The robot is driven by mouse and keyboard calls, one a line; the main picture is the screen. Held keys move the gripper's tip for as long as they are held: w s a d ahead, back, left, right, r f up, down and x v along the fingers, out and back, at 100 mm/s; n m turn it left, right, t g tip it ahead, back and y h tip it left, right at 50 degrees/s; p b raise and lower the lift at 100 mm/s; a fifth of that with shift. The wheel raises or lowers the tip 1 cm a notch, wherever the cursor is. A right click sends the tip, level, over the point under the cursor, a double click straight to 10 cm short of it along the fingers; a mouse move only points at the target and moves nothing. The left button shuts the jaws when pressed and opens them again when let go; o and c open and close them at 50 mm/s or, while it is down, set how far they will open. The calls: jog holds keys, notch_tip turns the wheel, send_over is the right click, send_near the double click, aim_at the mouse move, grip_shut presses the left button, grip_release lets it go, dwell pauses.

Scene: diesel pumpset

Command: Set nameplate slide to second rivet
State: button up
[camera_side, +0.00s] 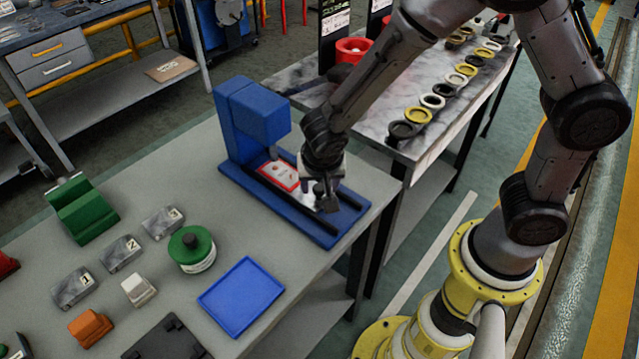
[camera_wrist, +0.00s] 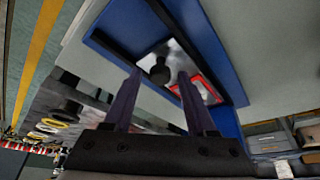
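The blue riveting press (camera_side: 248,125) stands on the table with a blue base (camera_side: 325,232) and dark rails. A shiny metal slide (camera_side: 304,196) lies between the rails. A red-bordered white nameplate (camera_side: 279,175) sits on it, near the press head. In the wrist view the slide (camera_wrist: 181,56) carries a round dark knob (camera_wrist: 159,73), with the nameplate (camera_wrist: 207,91) to its right. My gripper (camera_side: 327,199) is low over the front end of the slide. In the wrist view its fingers are apart, with the knob seen between their tips. Contact with the knob cannot be told. Rivets are not discernible.
On the table are a blue tray (camera_side: 241,297), a green-topped round container (camera_side: 191,250), a green block (camera_side: 80,210), numbered grey blocks (camera_side: 121,253), a white block (camera_side: 138,290) and an orange block (camera_side: 90,327). A second table (camera_side: 385,145) holding several rings stands behind.

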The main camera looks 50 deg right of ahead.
grip_shut()
dwell(1.2)
